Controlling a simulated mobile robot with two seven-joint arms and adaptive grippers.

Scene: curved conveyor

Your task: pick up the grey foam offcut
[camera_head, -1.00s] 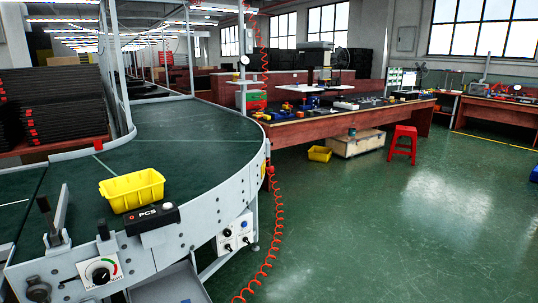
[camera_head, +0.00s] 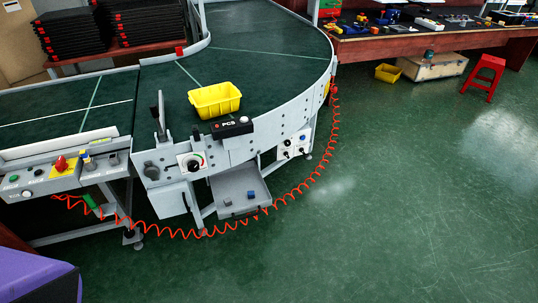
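I cannot make out the grey foam offcut for certain. A grey tray (camera_head: 240,182) hangs open under the curved conveyor (camera_head: 250,60). In it lie a small blue piece (camera_head: 251,195) and a small dark piece (camera_head: 228,202), both too small to identify. A yellow bin (camera_head: 214,100) stands on the conveyor's near edge; its inside shows no clear contents. Neither of my grippers is in view.
A black PCS box (camera_head: 232,128) sits beside the bin. A coiled red hose (camera_head: 275,207) loops along the floor. A purple object (camera_head: 38,278) fills the lower left corner. A red stool (camera_head: 484,73) stands far right. The green floor (camera_head: 400,200) at right is open.

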